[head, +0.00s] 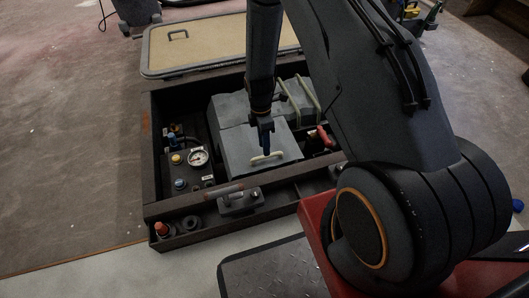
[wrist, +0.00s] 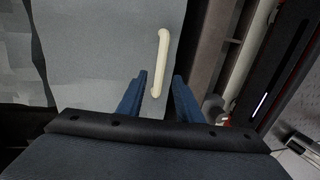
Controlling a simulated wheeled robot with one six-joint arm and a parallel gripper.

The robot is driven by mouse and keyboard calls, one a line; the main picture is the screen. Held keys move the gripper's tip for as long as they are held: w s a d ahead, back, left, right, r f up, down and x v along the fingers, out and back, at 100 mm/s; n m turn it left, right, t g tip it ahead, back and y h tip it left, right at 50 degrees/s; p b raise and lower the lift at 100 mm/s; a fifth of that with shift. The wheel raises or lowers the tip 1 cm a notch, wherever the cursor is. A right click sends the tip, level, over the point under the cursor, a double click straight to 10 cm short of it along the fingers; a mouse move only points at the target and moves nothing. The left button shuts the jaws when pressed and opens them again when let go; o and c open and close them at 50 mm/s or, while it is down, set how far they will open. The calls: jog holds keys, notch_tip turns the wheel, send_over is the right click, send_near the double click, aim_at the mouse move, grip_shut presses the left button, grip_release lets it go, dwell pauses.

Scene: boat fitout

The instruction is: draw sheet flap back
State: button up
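A grey sheet (head: 238,146) lies over a boxy shape inside a dark open-topped bay, and its flap carries a cream bar-shaped pull (head: 266,156). The sheet (wrist: 95,45) and pull (wrist: 162,60) fill the left and middle of the wrist view. My gripper (head: 265,150) points down over the flap, right at the pull. In the wrist view its blue fingers (wrist: 160,85) are apart, with the near end of the pull showing between them. I cannot tell whether they touch the pull or the sheet. What lies under the sheet is hidden.
The bay's dark frame (head: 149,180) surrounds the sheet. A gauge (head: 198,157) and coloured knobs stand at the left. A red handle (head: 325,136) is close on the right. A grey latch block (head: 239,200) sits at the front. A tan hatch panel (head: 215,38) lies behind.

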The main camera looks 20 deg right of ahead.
jog(key=f, duration=0.2)
jog(key=f+b, duration=0.1)
jog(key=shift+s+f, duration=0.35)
grip_shut()
jog(key=shift+w, duration=0.1)
